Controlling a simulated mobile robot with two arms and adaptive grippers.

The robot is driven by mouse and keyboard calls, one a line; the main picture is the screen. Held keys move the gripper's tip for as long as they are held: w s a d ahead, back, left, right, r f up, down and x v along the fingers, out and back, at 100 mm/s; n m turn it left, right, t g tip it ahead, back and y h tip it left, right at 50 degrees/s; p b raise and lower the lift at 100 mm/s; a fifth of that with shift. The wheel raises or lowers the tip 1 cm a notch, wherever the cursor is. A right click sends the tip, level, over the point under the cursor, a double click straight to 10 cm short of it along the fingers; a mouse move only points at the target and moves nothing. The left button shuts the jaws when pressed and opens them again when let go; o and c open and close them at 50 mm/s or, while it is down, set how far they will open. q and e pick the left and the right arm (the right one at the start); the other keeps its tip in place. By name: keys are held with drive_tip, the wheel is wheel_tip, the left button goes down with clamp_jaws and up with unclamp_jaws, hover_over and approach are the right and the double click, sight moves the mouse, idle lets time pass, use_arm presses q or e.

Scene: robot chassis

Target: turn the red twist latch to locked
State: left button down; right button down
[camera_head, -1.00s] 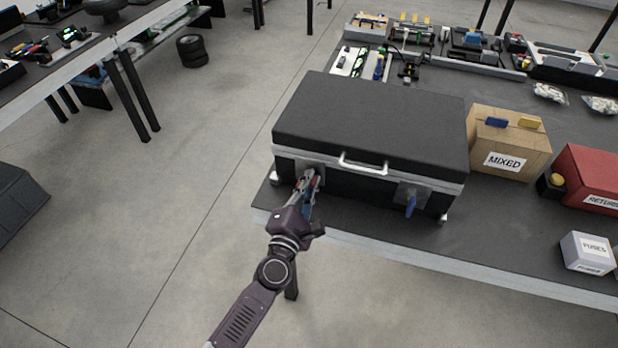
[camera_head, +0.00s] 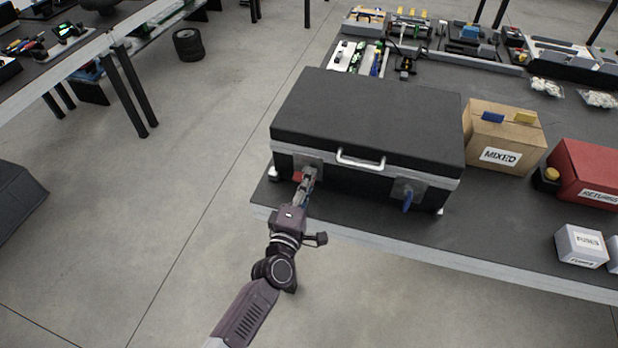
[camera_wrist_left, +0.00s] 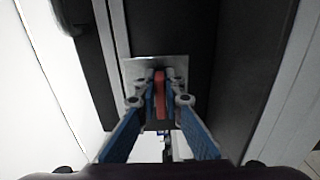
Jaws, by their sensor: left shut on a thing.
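The black case (camera_head: 370,118) lies closed on the dark table. The red twist latch (camera_head: 297,176) is on a metal plate at the left of its front face. The red latch also shows in the left wrist view (camera_wrist_left: 160,95), between the two fingers. My left gripper (camera_head: 305,182) is shut on the red latch, with a finger on each side of it. In the head view the fingers hide much of the latch. A blue latch (camera_head: 407,200) hangs down on a metal plate at the right of the front face. My right gripper is not in view.
A silver handle (camera_head: 360,159) sits mid-front on the case. A cardboard box marked MIXED (camera_head: 503,137), a red box (camera_head: 585,172) and a white box (camera_head: 581,246) stand to the right. The table's front edge (camera_head: 430,258) runs below the case. Trays with parts fill the back.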

use_arm(q)
drive_tip(key=shift+f, duration=0.1)
idle(0.3)
drive_tip(key=c, duration=2)
unclamp_jaws()
drive_tip(key=shift+c, duration=0.2)
drive_tip(key=v, duration=1.2)
